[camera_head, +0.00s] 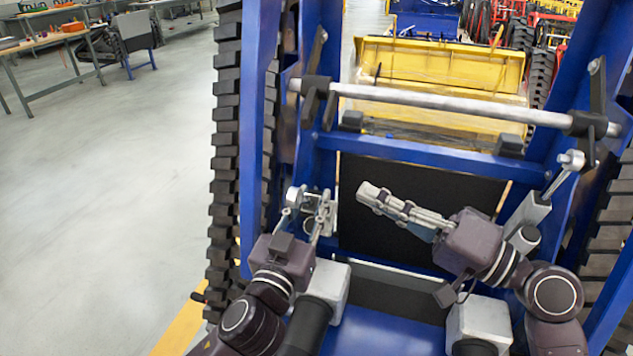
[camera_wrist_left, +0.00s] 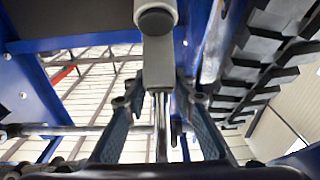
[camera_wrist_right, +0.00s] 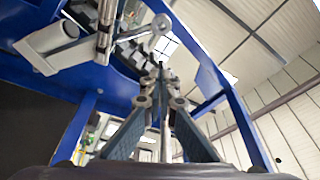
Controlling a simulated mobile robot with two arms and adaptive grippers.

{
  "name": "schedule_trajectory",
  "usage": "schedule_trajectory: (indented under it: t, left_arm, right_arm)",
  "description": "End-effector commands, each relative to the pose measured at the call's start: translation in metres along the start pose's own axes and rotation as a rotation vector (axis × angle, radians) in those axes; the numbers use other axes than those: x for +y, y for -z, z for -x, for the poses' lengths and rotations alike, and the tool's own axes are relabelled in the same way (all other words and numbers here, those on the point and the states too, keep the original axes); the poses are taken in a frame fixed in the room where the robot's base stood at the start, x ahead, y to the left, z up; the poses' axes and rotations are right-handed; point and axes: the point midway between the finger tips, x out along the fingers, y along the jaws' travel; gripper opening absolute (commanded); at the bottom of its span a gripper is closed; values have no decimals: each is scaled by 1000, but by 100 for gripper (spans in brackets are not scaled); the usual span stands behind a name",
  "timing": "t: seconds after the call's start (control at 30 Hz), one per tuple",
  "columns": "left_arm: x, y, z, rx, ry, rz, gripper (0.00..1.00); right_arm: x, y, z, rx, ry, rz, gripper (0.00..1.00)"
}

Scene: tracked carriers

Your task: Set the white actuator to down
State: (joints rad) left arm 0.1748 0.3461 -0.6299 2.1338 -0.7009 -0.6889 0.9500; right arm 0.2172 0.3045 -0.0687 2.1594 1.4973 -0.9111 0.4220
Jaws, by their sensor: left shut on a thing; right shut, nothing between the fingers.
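The white actuator (camera_wrist_left: 158,62) shows in the left wrist view as a pale body with a dark round cap, and a metal rod runs from it between my left fingers. My left gripper (camera_head: 320,208) is shut on this actuator near the left side of the blue frame; the fingers hide part of it. My right gripper (camera_head: 370,194) is shut and empty, pointing left above the dark panel, apart from the actuator. Its closed fingers show in the right wrist view (camera_wrist_right: 158,95).
A second pale actuator (camera_head: 530,212) with a rod stands on the right side of the blue frame (camera_head: 420,152). A steel crossbar (camera_head: 440,103) spans the frame above both grippers. Black tracks (camera_head: 228,150) flank it. A yellow bucket (camera_head: 440,68) is behind.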

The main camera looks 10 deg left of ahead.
Motion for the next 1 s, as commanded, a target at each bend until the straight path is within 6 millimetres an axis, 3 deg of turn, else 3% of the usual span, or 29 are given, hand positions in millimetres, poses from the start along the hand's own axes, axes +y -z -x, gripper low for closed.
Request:
schedule_trajectory:
  t: [0.1,0.27,0.63,0.8,1.0]
  left_arm:
    - [0,0,0,-1,1,1,0]
    - [0,0,0,0,1,1,0]
    - [0,1,0,2,1,1,0]
    - [-1,1,0,2,2,0,0]
    - [-1,2,0,3,2,0,0]
  right_arm:
    - [-13,7,-5,12,20,29,0]
    - [-16,8,-26,12,24,30,0]
    - [-17,8,-104,12,23,28,0]
    - [-13,-18,-93,12,18,27,0]
    - [-13,-29,-89,12,18,28,0]
